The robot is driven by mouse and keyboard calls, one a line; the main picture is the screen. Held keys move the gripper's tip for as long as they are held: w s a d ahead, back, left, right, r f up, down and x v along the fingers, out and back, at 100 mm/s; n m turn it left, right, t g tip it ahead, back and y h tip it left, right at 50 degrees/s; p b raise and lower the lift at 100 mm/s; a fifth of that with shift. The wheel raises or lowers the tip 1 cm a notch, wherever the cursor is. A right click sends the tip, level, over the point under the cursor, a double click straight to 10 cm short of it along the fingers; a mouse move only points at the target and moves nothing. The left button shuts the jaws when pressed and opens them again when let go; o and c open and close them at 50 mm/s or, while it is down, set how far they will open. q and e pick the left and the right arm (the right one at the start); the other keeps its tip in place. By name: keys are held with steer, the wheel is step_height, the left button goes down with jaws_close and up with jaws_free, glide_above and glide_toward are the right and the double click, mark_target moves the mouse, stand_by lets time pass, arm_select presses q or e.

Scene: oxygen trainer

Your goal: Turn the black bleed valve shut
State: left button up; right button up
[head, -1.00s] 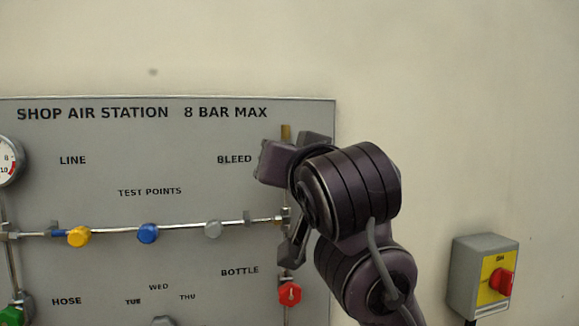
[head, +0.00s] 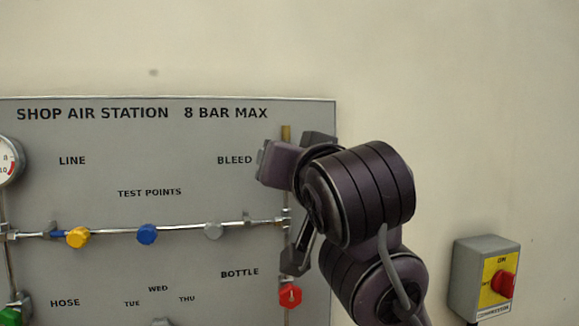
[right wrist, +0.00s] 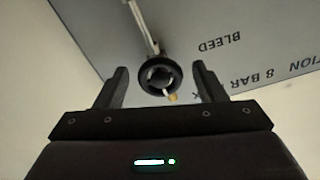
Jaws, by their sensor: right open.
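The black bleed valve (right wrist: 160,75) shows in the right wrist view as a round black knob with a ring-shaped face, on a metal pipe next to the BLEED label. A small brass-coloured piece (right wrist: 172,96) shows at its edge. My right gripper (right wrist: 160,67) is open, with one finger on each side of the knob and visible gaps between. In the head view my right gripper (head: 291,150) is in front of the panel, right of the BLEED label, and hides the knob. The knob's turn position cannot be told. My left gripper is not in view.
A red bottle valve (head: 290,296) is just below my right gripper. A switch box (head: 467,285) with a red knob is at lower right. The wall between is clear.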

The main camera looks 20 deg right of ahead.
steer(key=s+b, duration=0.1)
steer(key=s, duration=0.5)
steer(key=shift+s+a, duration=0.15)
steer(key=shift+a, duration=0.05)
